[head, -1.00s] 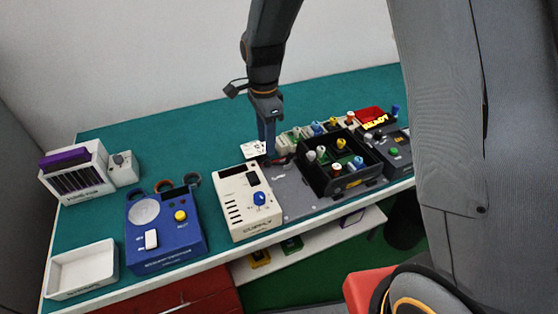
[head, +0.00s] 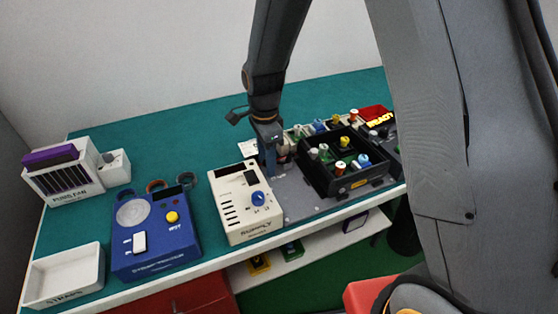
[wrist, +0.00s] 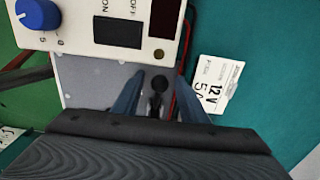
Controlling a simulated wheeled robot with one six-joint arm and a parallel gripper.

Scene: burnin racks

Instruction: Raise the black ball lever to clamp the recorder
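The black ball lever (wrist: 158,84) shows in the wrist view as a round black knob on a short dark stem, at the edge of a grey plate (wrist: 85,75). My gripper (wrist: 160,92) is open, with one blue-grey finger on each side of the ball and a visible gap to each. In the head view my gripper (head: 271,174) points down just right of the white supply box (head: 236,205), over the grey plate (head: 300,205). The lever is hidden there behind my gripper. I cannot make out the recorder for certain.
A black bin (head: 345,185) with several coloured knobs stands right of my gripper. The supply box has a blue knob (head: 258,198). A white 12V card (wrist: 217,85) lies beside the lever.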

